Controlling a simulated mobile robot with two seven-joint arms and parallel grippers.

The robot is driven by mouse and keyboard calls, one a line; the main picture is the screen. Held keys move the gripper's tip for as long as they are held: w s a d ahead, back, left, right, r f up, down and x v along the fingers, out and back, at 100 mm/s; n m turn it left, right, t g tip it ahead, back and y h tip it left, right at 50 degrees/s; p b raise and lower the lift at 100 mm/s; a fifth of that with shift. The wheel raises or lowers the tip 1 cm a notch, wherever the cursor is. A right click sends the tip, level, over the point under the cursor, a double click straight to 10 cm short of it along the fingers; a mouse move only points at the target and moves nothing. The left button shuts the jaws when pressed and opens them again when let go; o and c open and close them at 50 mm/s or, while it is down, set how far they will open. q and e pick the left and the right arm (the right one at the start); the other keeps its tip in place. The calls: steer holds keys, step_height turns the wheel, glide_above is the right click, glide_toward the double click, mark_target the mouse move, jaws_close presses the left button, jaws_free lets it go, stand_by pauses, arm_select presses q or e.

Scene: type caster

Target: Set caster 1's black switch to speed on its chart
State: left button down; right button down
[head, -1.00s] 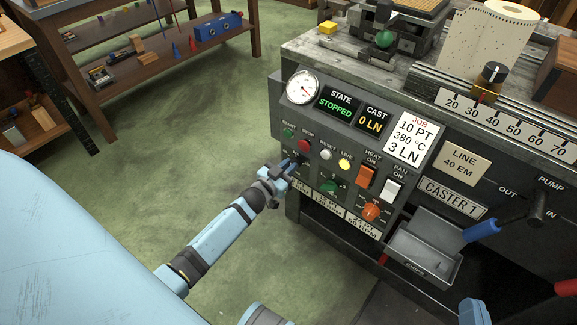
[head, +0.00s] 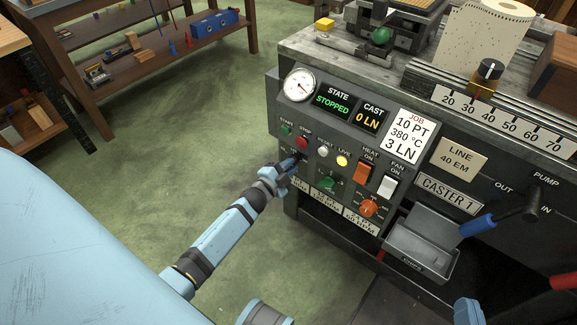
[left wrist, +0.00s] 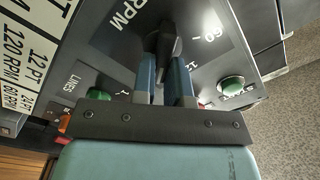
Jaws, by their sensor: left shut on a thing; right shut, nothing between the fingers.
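Caster 1's black switch (left wrist: 166,42) is between the two blue fingers of my left gripper (left wrist: 165,80) in the left wrist view. The fingers are shut on it. Dial marks RPM and 60 show around it; another mark is partly hidden. In the head view my left gripper (head: 292,163) is at the panel's lower left, and it hides the switch. The chart (head: 360,221) is a row of white plates along the panel's lower edge. In the left wrist view the chart (left wrist: 42,52) reads 12 PT 120 RPM and, partly, 24 PT 60 RPM. The switch's exact setting is unclear.
The job card (head: 408,137) reads 10 PT, 380 °C, 3 LN. The state display (head: 333,103) reads STOPPED. A red stop button (head: 302,142), green knob (head: 327,182) and orange rocker (head: 362,172) are close to my left gripper. The floor left of the machine is clear.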

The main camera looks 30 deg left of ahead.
arm_select(q)
steer(key=shift+m, duration=0.6)
arm_select(e)
steer(key=shift+w+a+r, duration=0.1)
steer(key=shift+w+r, duration=0.1)
steer(key=shift+r, duration=0.2)
steer(key=shift+s+f, duration=0.1)
steer(key=shift+s, duration=0.05)
arm_select(q)
steer(key=c, duration=1.1)
jaws_free()
steer(key=shift+c, duration=0.2)
